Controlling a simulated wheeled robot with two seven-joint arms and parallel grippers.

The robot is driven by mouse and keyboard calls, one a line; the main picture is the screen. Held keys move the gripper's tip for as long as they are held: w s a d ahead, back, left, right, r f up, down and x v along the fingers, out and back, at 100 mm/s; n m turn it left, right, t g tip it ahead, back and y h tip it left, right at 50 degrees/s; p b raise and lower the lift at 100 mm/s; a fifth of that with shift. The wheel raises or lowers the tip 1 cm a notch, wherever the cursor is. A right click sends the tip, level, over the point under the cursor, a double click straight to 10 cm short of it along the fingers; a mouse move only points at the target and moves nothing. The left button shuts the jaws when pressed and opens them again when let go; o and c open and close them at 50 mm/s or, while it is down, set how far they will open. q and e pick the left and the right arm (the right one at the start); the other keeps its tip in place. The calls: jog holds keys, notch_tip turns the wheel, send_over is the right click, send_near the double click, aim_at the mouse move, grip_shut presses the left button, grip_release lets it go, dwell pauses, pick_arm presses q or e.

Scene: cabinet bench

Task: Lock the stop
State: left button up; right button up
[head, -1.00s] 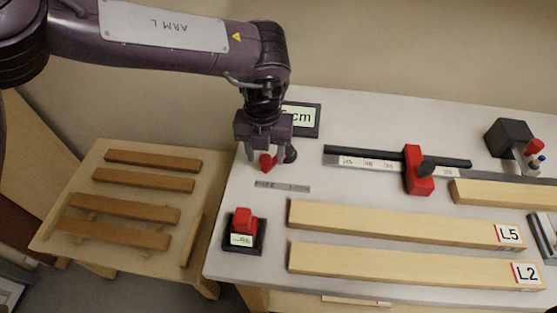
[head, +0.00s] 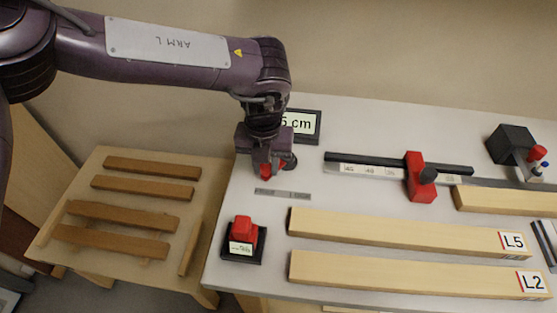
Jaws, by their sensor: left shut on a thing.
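The red stop (head: 414,187) with a dark round knob (head: 428,175) sits across the ruler rail (head: 370,170) on the bench. My left gripper (head: 267,172) points down at the bench's left part, well left of the stop. It is shut on a small red handle (head: 266,169), mostly hidden by the fingers. A dark round part shows beside the handle. A narrow grey plate (head: 283,194) with blurred lettering lies just in front of it. My right gripper is not in view.
A sign (head: 300,123) ending in "5 cm" stands behind the gripper. A red block on a black base (head: 241,238) is at front left. Boards L5 (head: 400,231) and L2 (head: 400,274) lie in front. A slatted side table (head: 100,160) is at left.

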pick_arm(q)
jog(key=shift+s+d, duration=0.6)
jog(key=shift+d, duration=0.25)
jog(key=shift+s+d, duration=0.2)
jog(key=shift+d, duration=0.25)
jog(key=shift+s+d, duration=0.2)
jog(key=shift+d, duration=1.35)
